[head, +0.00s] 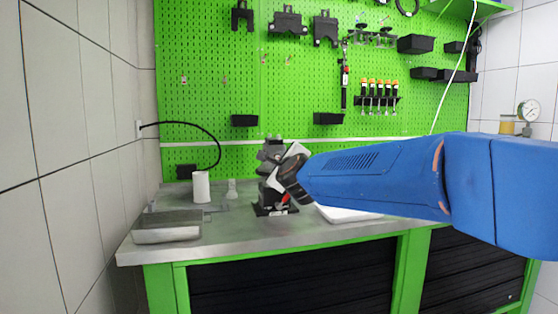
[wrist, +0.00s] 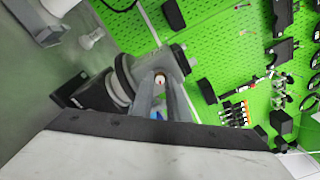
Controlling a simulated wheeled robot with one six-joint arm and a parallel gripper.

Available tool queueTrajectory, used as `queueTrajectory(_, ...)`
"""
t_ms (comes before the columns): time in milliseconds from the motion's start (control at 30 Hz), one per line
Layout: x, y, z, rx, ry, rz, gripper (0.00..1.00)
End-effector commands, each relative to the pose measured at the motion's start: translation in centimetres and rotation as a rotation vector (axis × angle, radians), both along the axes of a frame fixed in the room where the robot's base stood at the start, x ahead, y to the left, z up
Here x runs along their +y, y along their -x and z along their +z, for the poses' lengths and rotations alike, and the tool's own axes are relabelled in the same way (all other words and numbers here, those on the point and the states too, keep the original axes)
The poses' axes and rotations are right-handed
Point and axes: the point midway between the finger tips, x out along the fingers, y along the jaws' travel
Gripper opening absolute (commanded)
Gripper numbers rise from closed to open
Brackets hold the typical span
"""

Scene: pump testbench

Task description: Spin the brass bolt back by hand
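The pump (head: 270,155) stands on a dark base on the metal bench, and my gripper (head: 285,178) is right in front of it. In the wrist view the grey pump body (wrist: 125,75) lies beyond my fingers. A small brass-coloured round end, which looks like the brass bolt (wrist: 159,79), shows on the pump between the tips of my gripper (wrist: 160,86). One finger is on each side of it, with a gap between them. I cannot tell whether the fingers touch the bolt. In the head view the bolt is hidden by my gripper and wrist.
A white cylinder (head: 201,187) and a metal tray (head: 167,226) are on the left of the bench. A white flat object (head: 345,214) lies right of the pump, partly behind my arm. The green pegboard (head: 215,95) with hung tools rises behind.

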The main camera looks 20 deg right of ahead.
Motion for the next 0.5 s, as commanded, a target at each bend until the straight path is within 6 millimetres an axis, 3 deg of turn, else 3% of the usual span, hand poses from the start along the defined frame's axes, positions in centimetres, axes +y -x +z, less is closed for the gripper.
queueTrajectory(267,0.02,0.01,-0.04,0.003,0.042,0.001,0.00)
queueTrajectory(500,0.01,0.00,-0.07,0.012,0.183,0.001,0.00)
